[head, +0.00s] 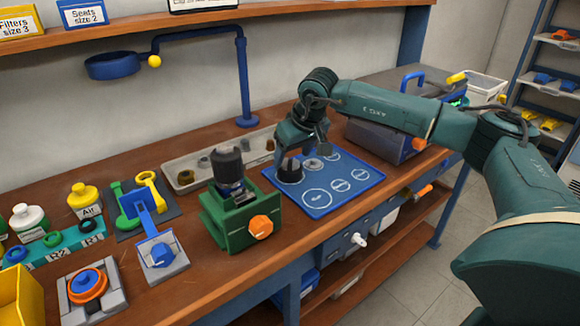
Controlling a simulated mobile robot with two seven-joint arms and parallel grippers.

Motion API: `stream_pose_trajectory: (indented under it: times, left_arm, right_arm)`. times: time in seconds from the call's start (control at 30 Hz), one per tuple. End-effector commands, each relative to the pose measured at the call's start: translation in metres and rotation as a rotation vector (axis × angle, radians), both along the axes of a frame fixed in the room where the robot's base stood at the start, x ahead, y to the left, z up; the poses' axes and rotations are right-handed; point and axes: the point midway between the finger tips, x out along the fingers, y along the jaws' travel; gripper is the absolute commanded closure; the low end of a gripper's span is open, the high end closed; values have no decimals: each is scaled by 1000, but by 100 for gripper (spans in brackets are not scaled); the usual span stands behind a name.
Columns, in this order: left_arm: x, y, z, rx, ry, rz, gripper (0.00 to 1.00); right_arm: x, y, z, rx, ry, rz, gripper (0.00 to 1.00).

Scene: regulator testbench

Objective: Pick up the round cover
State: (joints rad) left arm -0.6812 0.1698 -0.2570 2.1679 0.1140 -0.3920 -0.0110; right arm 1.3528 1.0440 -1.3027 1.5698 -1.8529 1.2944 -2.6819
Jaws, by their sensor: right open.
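A dark round piece, which looks like the round cover (290,172), sits on the left part of the blue mat (322,202) with white circle outlines. My right gripper (304,150) comes in from the right and points down just above and beside this piece. It is open, and its fingers partly overlap the piece in the picture; I cannot tell whether they touch it. A small grey ring or disc (313,164) lies on the mat next to it. My left gripper is not in view.
A green fixture (240,222) with a black cylinder and an orange knob stands left of the mat. A grey tray (212,158) of small parts lies behind. A blue post (243,85) rises from the bench. A grey box (375,138) stands behind my right arm.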

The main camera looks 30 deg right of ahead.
Motion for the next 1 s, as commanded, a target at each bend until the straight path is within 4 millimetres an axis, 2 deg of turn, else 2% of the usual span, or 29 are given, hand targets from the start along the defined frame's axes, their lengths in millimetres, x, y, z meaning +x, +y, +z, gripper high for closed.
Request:
stream_pose_trajectory:
  times: [0.1, 0.23, 0.53, 0.93, 1.0]
  left_arm:
    - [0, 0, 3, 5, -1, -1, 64]
    - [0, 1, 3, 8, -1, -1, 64]
    - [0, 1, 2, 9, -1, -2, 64]
    - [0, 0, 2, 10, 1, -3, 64]
    - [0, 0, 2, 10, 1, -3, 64]
  right_arm:
    - [6, 0, -19, 0, 5, -1, 34]
    - [12, 0, -34, 1, 3, -1, 34]
    - [15, 0, -40, 1, 1, -1, 34]
    - [15, 0, -39, 1, 0, -1, 66]
    - [15, 0, -39, 1, 0, -1, 68]
